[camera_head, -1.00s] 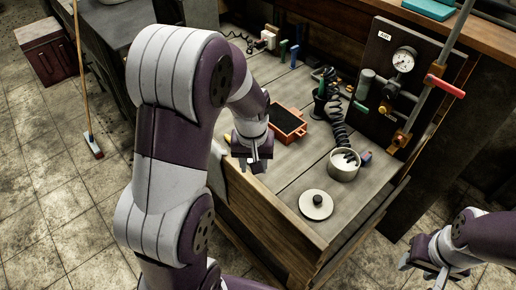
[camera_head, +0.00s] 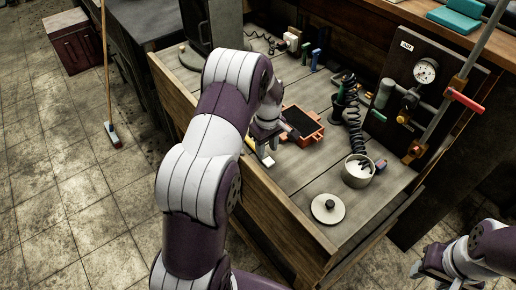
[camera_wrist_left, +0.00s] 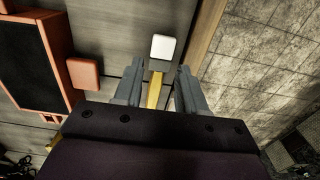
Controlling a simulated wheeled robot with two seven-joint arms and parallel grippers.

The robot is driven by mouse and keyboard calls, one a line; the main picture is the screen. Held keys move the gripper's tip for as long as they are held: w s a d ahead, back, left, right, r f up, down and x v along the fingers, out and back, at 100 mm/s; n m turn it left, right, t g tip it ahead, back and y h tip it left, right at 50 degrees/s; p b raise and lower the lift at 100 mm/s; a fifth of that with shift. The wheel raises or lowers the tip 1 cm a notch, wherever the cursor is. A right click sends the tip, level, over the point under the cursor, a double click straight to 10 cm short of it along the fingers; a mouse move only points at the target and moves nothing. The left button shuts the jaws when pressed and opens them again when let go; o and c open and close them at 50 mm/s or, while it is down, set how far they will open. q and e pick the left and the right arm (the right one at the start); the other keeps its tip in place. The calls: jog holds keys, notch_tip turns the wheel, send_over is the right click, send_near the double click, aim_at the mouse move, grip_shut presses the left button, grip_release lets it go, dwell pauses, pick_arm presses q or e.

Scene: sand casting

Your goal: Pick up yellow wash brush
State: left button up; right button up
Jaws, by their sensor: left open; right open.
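The yellow wash brush lies on the wooden bench near its front edge. In the left wrist view its yellow handle (camera_wrist_left: 154,92) runs between the two fingers, and its white tip (camera_wrist_left: 162,47) points up past them. In the head view only its pale tip (camera_head: 268,161) shows clearly, below the fingers. My left gripper (camera_head: 264,142) is over the brush, its fingers apart on either side of the handle (camera_wrist_left: 158,88). I cannot tell whether they touch it. My right gripper (camera_head: 430,268) is open and empty at the lower right, away from the bench.
An orange tray with dark filling (camera_head: 319,132) sits close to the left gripper. A round lid (camera_head: 328,209), a pot (camera_head: 358,178) and a black coiled hose (camera_head: 354,120) stand to the right. The bench's raised front board (camera_head: 287,213) borders the near side.

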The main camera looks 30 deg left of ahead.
aim_at(266, 158)
pick_arm(q)
jog(key=shift+s+f+p, duration=0.1)
jog(key=shift+f+p, duration=0.25)
jog(key=shift+f, duration=1.5)
jog(key=c, duration=0.7)
jog(key=shift+r, duration=0.15)
